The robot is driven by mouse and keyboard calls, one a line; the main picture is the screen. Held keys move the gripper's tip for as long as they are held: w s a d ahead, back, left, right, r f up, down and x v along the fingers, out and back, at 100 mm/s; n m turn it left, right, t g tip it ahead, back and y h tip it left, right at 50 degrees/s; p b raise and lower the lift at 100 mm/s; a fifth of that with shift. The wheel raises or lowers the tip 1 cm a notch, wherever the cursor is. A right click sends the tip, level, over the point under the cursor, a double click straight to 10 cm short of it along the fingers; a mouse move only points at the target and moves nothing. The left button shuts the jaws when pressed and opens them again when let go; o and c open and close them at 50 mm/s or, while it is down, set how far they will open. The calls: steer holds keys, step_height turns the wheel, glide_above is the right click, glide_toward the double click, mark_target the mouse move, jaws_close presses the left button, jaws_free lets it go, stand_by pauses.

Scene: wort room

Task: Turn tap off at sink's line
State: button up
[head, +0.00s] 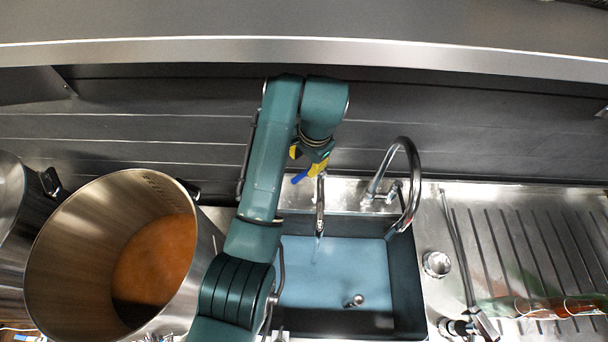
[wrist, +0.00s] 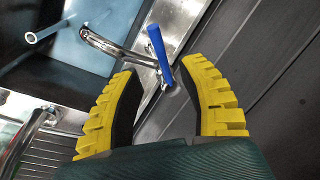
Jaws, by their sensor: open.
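The sink's tap (head: 320,205) is a chrome spout at the back of the sink (head: 408,270). A pale streak below its mouth looks like running water. Its blue lever handle (head: 300,177) shows beside my gripper (head: 316,165). In the wrist view, the blue lever (wrist: 159,53) stands between the yellow-padded fingertips of my gripper (wrist: 162,70), with a gap on both sides. The chrome spout (wrist: 110,45) runs from the lever's base to the upper left. My gripper is open and empty. In the head view, my arm hides the sink's left edge.
A taller curved faucet (head: 410,170) stands just right of the tap. A large steel pot (head: 75,250) with orange-brown liquid stands at left. A ribbed drainboard (head: 540,245) with brown glass items (head: 555,307) lies at right. A steel shelf edge (head: 300,50) spans above.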

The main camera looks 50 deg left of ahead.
mark_target(302, 175)
steer(key=f, duration=0.3)
steer(key=a+f, duration=0.1)
steer(key=f, duration=0.2)
steer(key=f+p, duration=0.1)
steer(key=f, duration=0.2)
steer(key=shift+a, duration=0.3)
jaws_close()
